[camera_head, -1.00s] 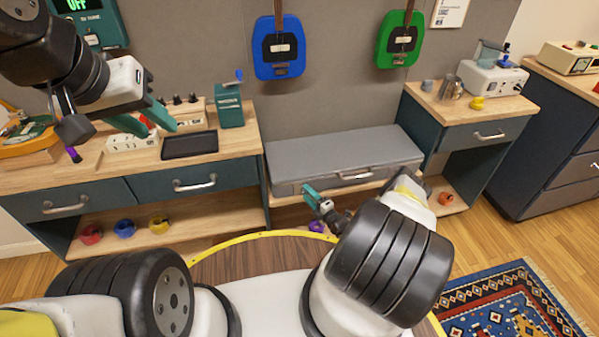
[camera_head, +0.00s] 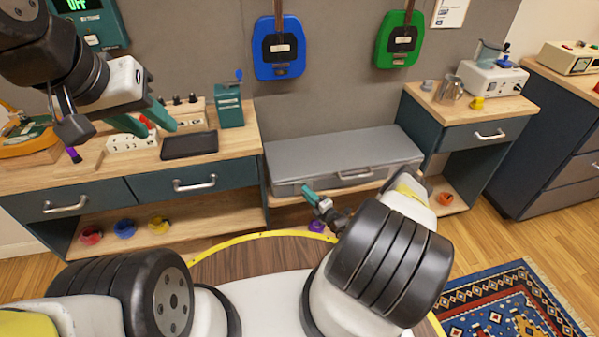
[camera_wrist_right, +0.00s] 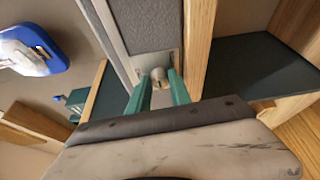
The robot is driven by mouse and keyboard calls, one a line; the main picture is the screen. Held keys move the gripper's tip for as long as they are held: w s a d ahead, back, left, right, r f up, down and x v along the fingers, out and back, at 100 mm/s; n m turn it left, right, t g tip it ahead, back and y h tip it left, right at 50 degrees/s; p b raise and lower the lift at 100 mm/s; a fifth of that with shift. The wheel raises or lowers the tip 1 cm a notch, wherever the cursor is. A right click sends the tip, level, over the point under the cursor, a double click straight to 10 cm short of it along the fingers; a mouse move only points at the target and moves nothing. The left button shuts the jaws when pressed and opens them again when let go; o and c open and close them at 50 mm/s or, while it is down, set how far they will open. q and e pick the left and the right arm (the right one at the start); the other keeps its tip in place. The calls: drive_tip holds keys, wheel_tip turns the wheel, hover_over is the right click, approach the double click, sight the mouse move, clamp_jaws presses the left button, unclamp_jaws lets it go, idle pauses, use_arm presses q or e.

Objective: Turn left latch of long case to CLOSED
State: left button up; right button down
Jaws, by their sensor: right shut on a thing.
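The long grey case (camera_head: 335,150) lies closed on a low wooden shelf, its handle (camera_head: 355,173) facing me. My right gripper (camera_head: 309,190) is at the left part of the case's front. In the right wrist view my right gripper (camera_wrist_right: 160,90) has its teal fingers on both sides of the small round metal left latch (camera_wrist_right: 158,75), shut on it. The fingers partly hide the latch, and I cannot read its setting. My left gripper (camera_head: 146,122) is open and empty above the left bench.
A black tray (camera_head: 190,145), a power strip (camera_head: 132,141) and a teal box (camera_head: 229,106) stand on the left bench. Blue (camera_head: 278,48) and green (camera_head: 399,40) cases hang on the wall. A right desk (camera_head: 470,110) flanks the long case.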

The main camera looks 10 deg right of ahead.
drive_tip(key=shift+a+r+n+g+h, duration=0.15)
drive_tip(key=shift+n+g+h, duration=0.3)
drive_tip(key=shift+n+h, duration=1.2)
drive_tip(key=shift+a+r+n+g+h, duration=0.15)
drive_tip(key=shift+n+g+h, duration=0.4)
drive_tip(key=shift+n, duration=2.05)
drive_tip(key=shift+a+r+n+g+h, duration=0.15)
drive_tip(key=shift+n+g+h, duration=0.25)
drive_tip(key=shift+n+h, duration=1.3)
drive_tip(key=shift+n+y, duration=0.5)
drive_tip(key=shift+n, duration=0.05)
drive_tip(key=c, duration=1.2)
unclamp_jaws()
drive_tip(key=shift+o, duration=0.2)
drive_tip(key=shift+s, duration=0.1)
drive_tip(key=v, duration=0.7)
drive_tip(key=shift+s, duration=0.3)
